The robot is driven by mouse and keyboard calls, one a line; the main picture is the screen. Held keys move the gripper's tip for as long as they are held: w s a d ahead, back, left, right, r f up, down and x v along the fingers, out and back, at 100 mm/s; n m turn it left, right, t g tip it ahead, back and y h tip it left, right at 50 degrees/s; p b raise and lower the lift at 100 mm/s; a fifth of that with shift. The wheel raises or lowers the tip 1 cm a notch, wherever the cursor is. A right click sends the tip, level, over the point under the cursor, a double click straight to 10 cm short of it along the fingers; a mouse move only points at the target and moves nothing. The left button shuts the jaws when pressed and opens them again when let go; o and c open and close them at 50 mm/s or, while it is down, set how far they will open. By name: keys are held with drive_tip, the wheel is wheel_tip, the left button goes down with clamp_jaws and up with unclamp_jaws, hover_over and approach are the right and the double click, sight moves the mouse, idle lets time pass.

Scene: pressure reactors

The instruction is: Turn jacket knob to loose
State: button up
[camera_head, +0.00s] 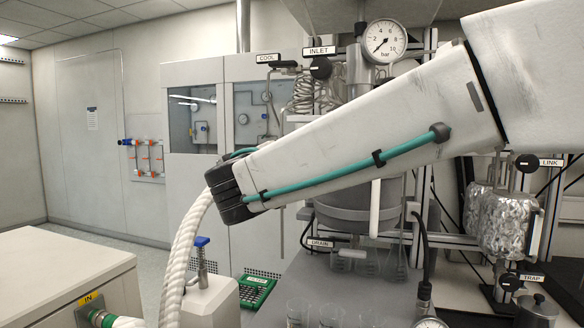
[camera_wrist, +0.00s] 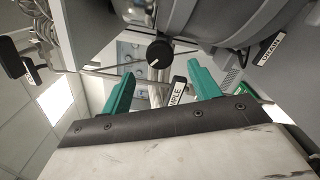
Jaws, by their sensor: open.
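No label reading "jacket" is legible in either view, so I cannot tell which knob is the jacket knob. In the wrist view a round black knob (camera_wrist: 159,53) with a white pointer mark sits just beyond and between the fingertips of my gripper (camera_wrist: 160,70). The two teal fingers are apart, with nothing held between them. A partly hidden label ending in "MPLE" (camera_wrist: 177,92) shows between the fingers, below the knob. In the head view my arm hides the gripper and much of the reactor (camera_head: 350,215).
A pressure gauge (camera_head: 384,41) is at the top. Foil-wrapped vessels (camera_head: 507,220) stand at right, glass beakers (camera_head: 298,312) below. The DRAIN label (camera_wrist: 271,49) is right of the gripper in the wrist view.

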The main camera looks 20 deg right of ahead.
drive_tip(key=w+d+m, duration=0.1)
drive_tip(key=w+m, duration=0.1)
drive_tip(key=w+d+m, duration=0.3)
drive_tip(key=w+m, duration=0.1)
drive_tip(key=m, duration=0.1)
drive_tip(key=shift+w+d, duration=0.2)
drive_tip(key=shift+d, duration=0.1)
idle(0.3)
drive_tip(key=c, duration=1)
